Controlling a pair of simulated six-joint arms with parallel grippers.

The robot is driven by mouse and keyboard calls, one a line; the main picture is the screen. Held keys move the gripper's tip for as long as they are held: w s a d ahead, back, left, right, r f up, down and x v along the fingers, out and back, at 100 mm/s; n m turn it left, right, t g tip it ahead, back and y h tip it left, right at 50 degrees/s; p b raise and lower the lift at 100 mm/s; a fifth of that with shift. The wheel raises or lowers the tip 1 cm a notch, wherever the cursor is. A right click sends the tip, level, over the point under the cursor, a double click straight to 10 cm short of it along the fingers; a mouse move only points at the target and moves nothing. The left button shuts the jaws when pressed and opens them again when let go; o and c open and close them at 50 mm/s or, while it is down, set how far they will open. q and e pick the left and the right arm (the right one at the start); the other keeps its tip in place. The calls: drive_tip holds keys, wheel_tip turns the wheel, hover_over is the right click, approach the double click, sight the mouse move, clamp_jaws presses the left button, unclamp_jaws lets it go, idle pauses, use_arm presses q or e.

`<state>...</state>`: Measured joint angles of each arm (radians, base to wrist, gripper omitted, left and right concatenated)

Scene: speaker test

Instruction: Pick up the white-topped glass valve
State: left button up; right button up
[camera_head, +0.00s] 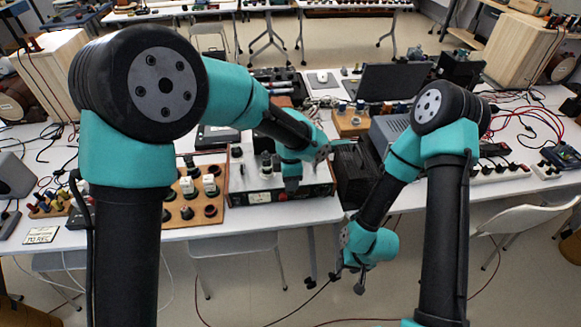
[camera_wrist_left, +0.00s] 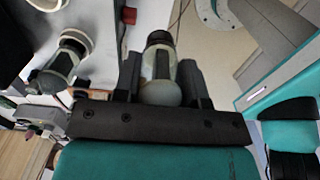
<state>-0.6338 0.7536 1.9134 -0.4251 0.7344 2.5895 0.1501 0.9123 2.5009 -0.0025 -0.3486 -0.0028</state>
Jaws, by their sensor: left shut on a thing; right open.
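My left gripper (camera_head: 291,186) is low over the black amplifier box (camera_head: 252,198) in the head view. In the left wrist view its two dark fingers (camera_wrist_left: 160,72) are closed around a glass valve (camera_wrist_left: 160,93) with a pale rounded end and a dark far end. The head view hides this valve behind the gripper. Another valve with pale rings (camera_wrist_left: 74,47) shows to its left in the wrist view. White-topped pieces (camera_head: 209,183) stand on a wooden board (camera_head: 183,215) left of the amplifier. My right gripper (camera_head: 347,279) is open and empty, in front of the table edge.
A black crate-like box (camera_head: 354,175) stands right of the amplifier. A laptop (camera_head: 392,82) and a grey instrument (camera_head: 389,132) are behind it. A small wooden board with knobs (camera_head: 50,205) lies at left. Red and black cables lie at right.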

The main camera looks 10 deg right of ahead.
use_arm(q)
drive_tip(key=shift+s, duration=0.5)
drive_tip(key=shift+a, duration=0.1)
